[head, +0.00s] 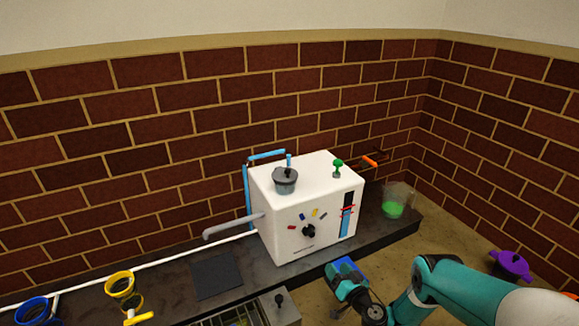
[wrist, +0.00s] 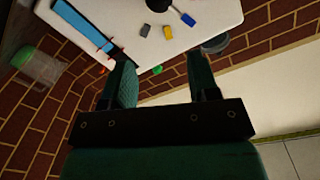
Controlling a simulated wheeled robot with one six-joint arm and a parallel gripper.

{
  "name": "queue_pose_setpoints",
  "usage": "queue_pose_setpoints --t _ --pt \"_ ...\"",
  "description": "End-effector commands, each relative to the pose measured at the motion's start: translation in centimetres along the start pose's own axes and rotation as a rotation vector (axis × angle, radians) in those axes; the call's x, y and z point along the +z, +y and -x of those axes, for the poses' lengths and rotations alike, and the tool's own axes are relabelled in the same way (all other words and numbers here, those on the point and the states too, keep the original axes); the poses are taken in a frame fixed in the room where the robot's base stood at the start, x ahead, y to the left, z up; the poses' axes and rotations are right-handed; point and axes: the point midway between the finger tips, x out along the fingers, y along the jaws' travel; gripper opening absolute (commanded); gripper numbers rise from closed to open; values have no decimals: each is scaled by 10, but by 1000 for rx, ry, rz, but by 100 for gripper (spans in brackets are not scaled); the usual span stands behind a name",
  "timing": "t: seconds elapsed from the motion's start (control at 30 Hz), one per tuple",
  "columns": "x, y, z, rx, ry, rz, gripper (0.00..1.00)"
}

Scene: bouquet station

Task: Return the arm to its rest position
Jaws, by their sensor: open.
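My gripper (wrist: 161,58) is open in the wrist view, its two dark green fingers apart with nothing held between them. Beyond the fingers is the white box-shaped machine (wrist: 90,12). In the head view my teal arm (head: 425,285) reaches in from the lower right and is bent, its end low in front of the white machine (head: 275,225). The fingers are hard to make out there.
The machine stands on a dark counter (head: 370,240) against brick walls. It bears a grey lidded pot (head: 285,181) and a green knob (head: 338,164). A beaker with green contents (head: 394,205) stands right of it. Yellow (head: 120,284) and blue (head: 33,311) rings are left.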

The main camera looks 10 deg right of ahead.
Motion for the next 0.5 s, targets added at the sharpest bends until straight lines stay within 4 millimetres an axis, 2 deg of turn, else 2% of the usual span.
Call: queue_pose_setpoints --t 0.07,0.17,0.33,0.4,0.5 --pt "-11 -7 -11 -29 -7 7 55" --pt "-35 -28 -36 -108 -43 20 55" --pt "-98 -95 -83 -302 -176 57 55" --pt "-122 -126 -94 -374 -248 76 55" --pt "-158 -171 -98 -459 -355 102 55"
